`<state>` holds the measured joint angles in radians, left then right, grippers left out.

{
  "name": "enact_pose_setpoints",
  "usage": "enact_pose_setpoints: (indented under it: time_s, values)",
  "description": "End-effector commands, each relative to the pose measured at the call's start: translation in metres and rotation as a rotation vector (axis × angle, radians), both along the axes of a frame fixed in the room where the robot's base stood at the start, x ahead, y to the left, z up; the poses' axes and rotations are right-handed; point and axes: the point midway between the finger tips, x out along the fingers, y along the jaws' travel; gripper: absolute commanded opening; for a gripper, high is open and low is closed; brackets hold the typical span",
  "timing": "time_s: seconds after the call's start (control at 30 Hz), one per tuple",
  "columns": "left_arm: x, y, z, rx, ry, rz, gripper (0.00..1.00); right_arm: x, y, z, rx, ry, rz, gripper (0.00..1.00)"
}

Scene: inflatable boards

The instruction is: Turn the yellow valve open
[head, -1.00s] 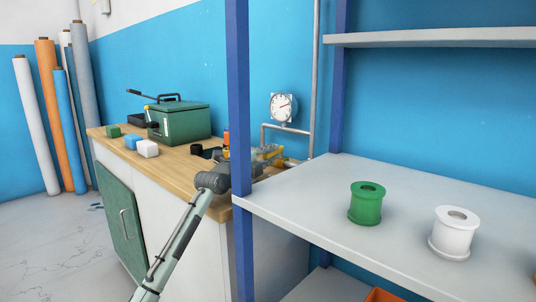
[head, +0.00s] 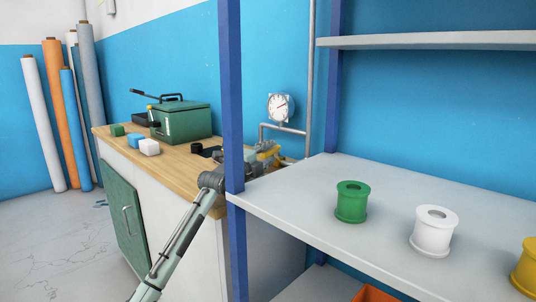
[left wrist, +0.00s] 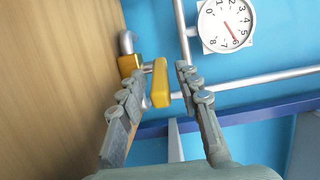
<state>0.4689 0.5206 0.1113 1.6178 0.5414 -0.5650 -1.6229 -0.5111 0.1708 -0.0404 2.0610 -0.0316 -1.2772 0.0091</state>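The yellow valve handle (left wrist: 160,82) is a short upright bar in the left wrist view, on grey pipework by the wall. My left gripper (left wrist: 161,80) is open, with one finger on each side of the handle; a gap shows on both sides, and contact cannot be told. In the head view my left gripper (head: 262,157) is at the far end of the wooden counter, partly hidden by the blue shelf post, with a small bit of yellow beside it. My right gripper is not in view.
A blue post (head: 232,100) and grey shelf (head: 390,210) stand close to my left arm. A green spool (head: 351,201) and white spool (head: 433,231) sit on the shelf. A gauge (head: 280,107) is on the wall. A green box (head: 180,122) and small blocks sit on the counter (head: 185,160).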

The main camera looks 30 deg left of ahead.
Motion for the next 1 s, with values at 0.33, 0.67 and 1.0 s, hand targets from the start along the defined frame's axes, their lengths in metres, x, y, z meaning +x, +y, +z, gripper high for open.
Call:
enact_pose_setpoints:
  time_s: [0.33,0.67,1.0]
  values:
    - [-0.005,0.0,0.0,0.001,0.0,0.0,0.36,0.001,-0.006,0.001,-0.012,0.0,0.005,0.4]
    - [-0.065,-0.004,-0.001,0.006,0.003,-0.001,0.36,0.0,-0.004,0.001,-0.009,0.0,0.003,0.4]
    - [-0.116,-0.006,0.0,0.001,0.001,-0.001,0.36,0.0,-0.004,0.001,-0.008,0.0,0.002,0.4]
